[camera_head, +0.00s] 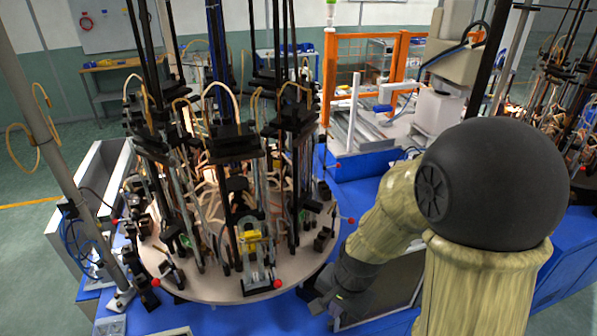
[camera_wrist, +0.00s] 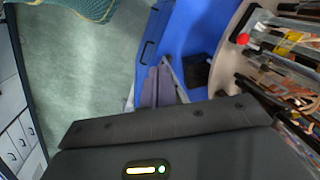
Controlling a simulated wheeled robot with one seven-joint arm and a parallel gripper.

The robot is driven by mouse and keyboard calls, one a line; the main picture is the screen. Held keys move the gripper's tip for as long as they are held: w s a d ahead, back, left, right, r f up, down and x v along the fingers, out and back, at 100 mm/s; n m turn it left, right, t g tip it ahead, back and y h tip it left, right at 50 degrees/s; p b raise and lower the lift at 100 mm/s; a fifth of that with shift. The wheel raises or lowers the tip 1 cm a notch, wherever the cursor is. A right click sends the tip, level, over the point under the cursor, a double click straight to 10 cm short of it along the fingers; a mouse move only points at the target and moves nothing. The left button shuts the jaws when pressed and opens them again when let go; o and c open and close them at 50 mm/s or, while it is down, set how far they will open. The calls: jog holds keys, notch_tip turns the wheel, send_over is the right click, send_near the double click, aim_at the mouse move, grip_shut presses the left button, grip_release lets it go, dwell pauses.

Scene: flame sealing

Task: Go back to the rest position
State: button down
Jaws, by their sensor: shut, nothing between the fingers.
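My gripper (camera_wrist: 158,72) points away from the wrist camera with its two grey fingers together and nothing between them. In the head view my covered arm bends down from the right, and its dark wrist end is low beside the front right edge of the round table (camera_head: 215,286). The fingertips are hard to make out there. The round table carries the flame sealing machine, with several black uprights, copper-coloured tubes and a glowing middle. In the wrist view the table's rim (camera_wrist: 228,62) is to the right of my fingers, apart from them.
A red-tipped lever (camera_head: 345,219) sticks out from the table's right side; a red knob (camera_wrist: 243,38) shows in the wrist view. The blue base (camera_wrist: 190,30) lies under the table. Green floor (camera_wrist: 95,75) is open to the left. An orange fence (camera_head: 345,75) stands behind.

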jog(key=s+d+f+n+t+h+b, duration=0.1)
jog(key=s+d+n+b, duration=0.2)
jog(key=d+n+b, duration=0.2)
jog(key=shift+d+f+n, duration=0.15)
jog(key=shift+d+n, duration=0.9)
jog(key=shift+n, duration=0.15)
jog(key=shift+w+a, duration=0.1)
jog(key=shift+w, duration=0.1)
